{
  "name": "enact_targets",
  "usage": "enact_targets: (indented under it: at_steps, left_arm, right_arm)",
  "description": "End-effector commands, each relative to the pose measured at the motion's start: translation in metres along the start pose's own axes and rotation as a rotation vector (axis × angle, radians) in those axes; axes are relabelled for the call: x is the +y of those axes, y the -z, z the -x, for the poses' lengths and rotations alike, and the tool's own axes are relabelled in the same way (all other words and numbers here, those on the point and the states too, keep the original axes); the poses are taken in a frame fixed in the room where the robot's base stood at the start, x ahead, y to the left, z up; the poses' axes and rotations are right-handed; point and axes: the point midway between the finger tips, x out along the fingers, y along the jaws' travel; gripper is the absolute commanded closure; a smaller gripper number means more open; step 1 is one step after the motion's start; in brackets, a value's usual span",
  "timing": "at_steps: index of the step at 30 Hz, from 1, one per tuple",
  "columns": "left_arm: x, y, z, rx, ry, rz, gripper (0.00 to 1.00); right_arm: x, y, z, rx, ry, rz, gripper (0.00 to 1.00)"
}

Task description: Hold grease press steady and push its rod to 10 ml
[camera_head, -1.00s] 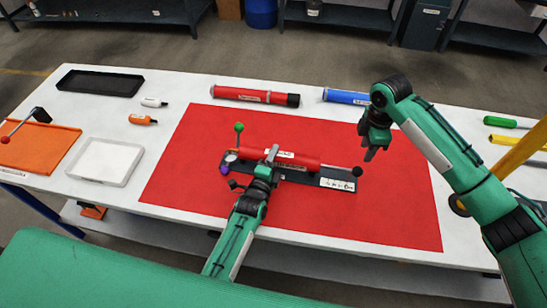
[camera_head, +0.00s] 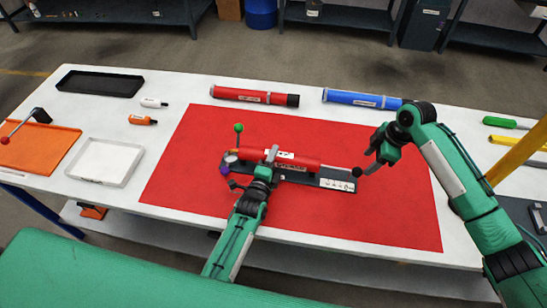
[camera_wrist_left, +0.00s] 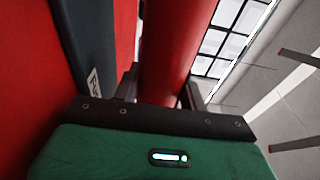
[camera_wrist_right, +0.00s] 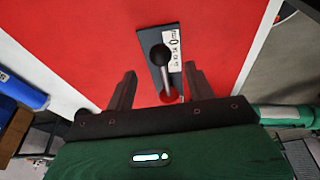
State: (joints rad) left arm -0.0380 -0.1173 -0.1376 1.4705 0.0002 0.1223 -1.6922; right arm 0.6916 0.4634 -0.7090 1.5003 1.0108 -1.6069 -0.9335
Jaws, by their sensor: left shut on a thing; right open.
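The grease press is a red tube (camera_head: 300,163) lying on a dark base (camera_head: 312,182) with a white scale label (camera_head: 337,184), on the red mat (camera_head: 215,140). My left gripper (camera_head: 270,157) is shut around the tube, which also fills the left wrist view (camera_wrist_left: 172,50). The rod sticks out at the right end and carries a black ball knob (camera_head: 357,171). My right gripper (camera_head: 371,170) is open close to the knob's right. In the right wrist view the knob (camera_wrist_right: 160,55) and rod (camera_wrist_right: 167,80) lie ahead between the open fingers (camera_wrist_right: 160,88). The rod's exact reading is too small to tell.
A red tube (camera_head: 255,96) and a blue tube (camera_head: 360,98) lie behind the mat. The mat's front right is clear.

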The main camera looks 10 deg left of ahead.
Motion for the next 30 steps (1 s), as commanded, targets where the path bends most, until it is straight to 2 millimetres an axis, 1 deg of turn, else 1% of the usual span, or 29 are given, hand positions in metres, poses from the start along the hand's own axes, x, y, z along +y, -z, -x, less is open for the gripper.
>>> enact_targets:
  at_steps: [1, 3, 9, 15, 21, 29, 30]
  left_arm:
    - [0.001, 0.0, 0.0, 0.0, -0.002, 0.0, 1.0]
    - [0.001, 0.0, 0.0, 0.0, -0.002, 0.0, 1.0]
    - [0.001, 0.0, 0.0, 0.0, -0.002, 0.0, 1.0]
    - [0.001, 0.0, 0.0, 0.0, -0.002, 0.0, 1.0]
    - [0.001, 0.0, 0.0, 0.0, -0.002, 0.0, 1.0]
    - [0.001, 0.0, 0.0, 0.0, -0.002, 0.0, 1.0]
    - [0.001, 0.0, 0.0, 0.0, -0.002, 0.0, 1.0]
  right_arm:
    - [-0.001, 0.0, -0.009, 0.0, 0.003, 0.0, 0.45]
    - [-0.001, 0.0, -0.02, 0.0, 0.004, 0.0, 0.45]
    - [-0.001, 0.001, -0.048, 0.0, 0.002, 0.0, 0.45]
    - [-0.001, 0.0, -0.069, -0.001, 0.002, 0.001, 0.45]
    - [0.0, 0.0, -0.077, -0.001, 0.0, 0.002, 0.45]
    - [0.0, 0.0, -0.078, -0.001, 0.0, 0.002, 0.45]
    - [0.0, 0.0, -0.078, -0.001, 0.0, 0.002, 0.51]
